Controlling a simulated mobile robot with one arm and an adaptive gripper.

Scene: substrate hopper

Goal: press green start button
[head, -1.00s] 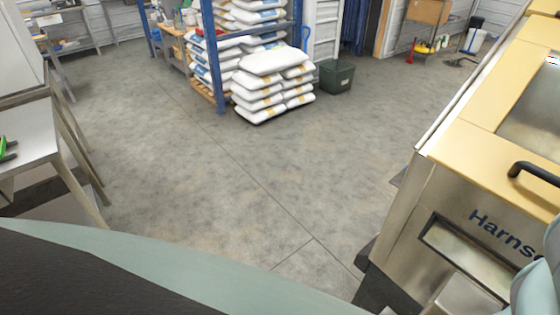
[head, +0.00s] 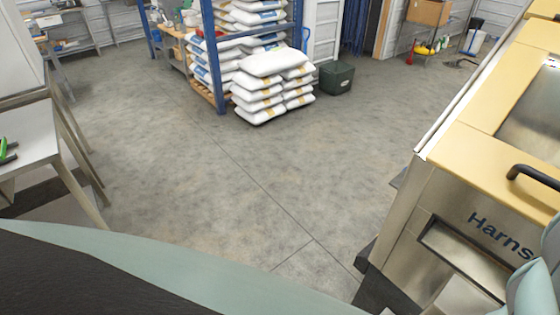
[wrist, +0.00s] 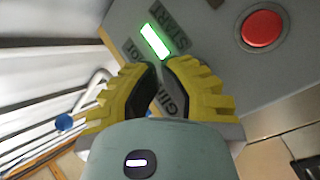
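The green start button (wrist: 155,40) shows in the wrist view as a lit green rectangle on a grey panel (wrist: 208,45), with START lettering beside it. My gripper (wrist: 160,64) has yellow ribbed fingers with dark inner pads. Its fingertips are together, with nothing seen between them. In the picture the tips are just below the green button; I cannot tell whether they touch the panel. The head view does not show the button or my gripper.
A round red button (wrist: 264,28) sits right of the green one. In the head view, a steel and yellow machine (head: 470,185) with a black handle (head: 535,176) stands at right. Stacked white bags (head: 270,90) and a dark green bin (head: 336,77) are farther back. The middle floor is clear.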

